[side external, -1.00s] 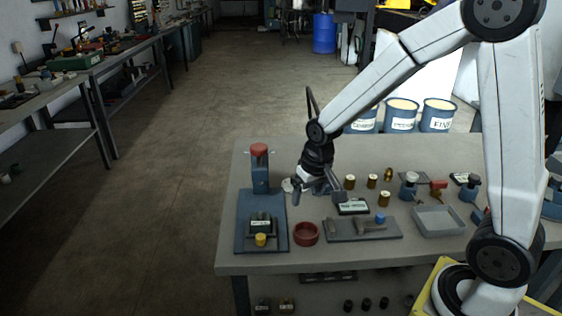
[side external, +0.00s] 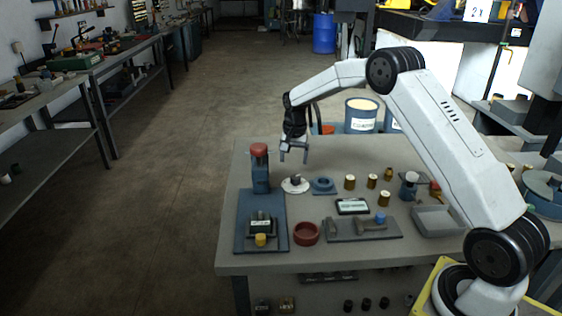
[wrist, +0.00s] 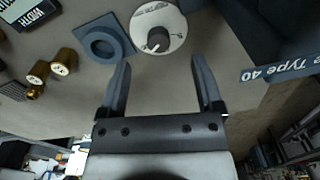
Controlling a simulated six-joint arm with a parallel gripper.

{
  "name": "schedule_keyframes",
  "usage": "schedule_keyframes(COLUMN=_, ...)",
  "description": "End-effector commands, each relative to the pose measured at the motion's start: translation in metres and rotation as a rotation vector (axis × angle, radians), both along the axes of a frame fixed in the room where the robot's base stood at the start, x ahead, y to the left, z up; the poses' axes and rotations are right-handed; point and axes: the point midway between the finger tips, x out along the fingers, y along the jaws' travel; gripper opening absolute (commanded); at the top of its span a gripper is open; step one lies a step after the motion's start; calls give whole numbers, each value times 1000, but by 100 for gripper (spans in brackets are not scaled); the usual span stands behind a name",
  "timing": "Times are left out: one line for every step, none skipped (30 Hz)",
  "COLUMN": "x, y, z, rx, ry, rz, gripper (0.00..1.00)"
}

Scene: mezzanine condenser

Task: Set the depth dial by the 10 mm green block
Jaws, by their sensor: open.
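The dial (side external: 295,185) is a white disc with a dark knob, lying on the bench beside the blue press. In the wrist view the dial (wrist: 170,16) is near the top, its knob (wrist: 158,40) bearing a white pointer line. Its markings are too small to read. My gripper (side external: 294,158) is open and empty above the bench, behind the dial. In the wrist view my gripper (wrist: 160,65) has its fingers apart, just below the dial and not touching it. A dark greenish labelled block (side external: 261,222) sits on the press's plate; I cannot tell whether it is the 10 mm block.
The press (side external: 260,176) with a red top stands left of the dial. A blue ring holder (side external: 323,186) lies to its right, with several brass cylinders (side external: 349,182) beyond. A labelled display (side external: 352,206), red bowl (side external: 306,233) and grey tray (side external: 438,221) are nearer the front.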

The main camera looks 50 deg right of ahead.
Motion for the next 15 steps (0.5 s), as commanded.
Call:
schedule_keyframes(x=4, y=-7, z=-4, rx=2, ry=5, rz=-29, gripper=84)
schedule_keyframes(x=5, y=-11, z=-5, rx=4, ry=9, rz=-42, gripper=84)
schedule_keyframes(x=7, y=-14, z=-7, rx=5, ry=11, rz=-60, gripper=84)
schedule_keyframes(x=8, y=-17, z=-7, rx=5, ry=12, rz=-72, gripper=84)
schedule_keyframes(x=9, y=-19, z=-8, rx=6, ry=17, rz=-81, gripper=84)
schedule_keyframes(x=10, y=-22, z=-9, rx=7, ry=18, rz=-91, gripper=84)
schedule_keyframes(x=10, y=-23, z=-10, rx=7, ry=18, rz=-98, gripper=84)
schedule_keyframes(x=11, y=-24, z=-10, rx=7, ry=19, rz=-103, gripper=84)
schedule_keyframes(x=11, y=-25, z=-10, rx=8, ry=20, rz=-108, gripper=84)
schedule_keyframes(x=11, y=-25, z=-10, rx=8, ry=20, rz=-110, gripper=84)
schedule_keyframes(x=12, y=-26, z=-10, rx=8, ry=20, rz=-111, gripper=84)
schedule_keyframes(x=12, y=-26, z=-10, rx=8, ry=20, rz=-111, gripper=84)
schedule_keyframes(x=12, y=-26, z=-10, rx=9, ry=21, rz=-111, gripper=84)
schedule_keyframes(x=12, y=-26, z=-10, rx=9, ry=21, rz=-111, gripper=84)
schedule_keyframes(x=12, y=-25, z=-11, rx=9, ry=21, rz=-110, gripper=84)
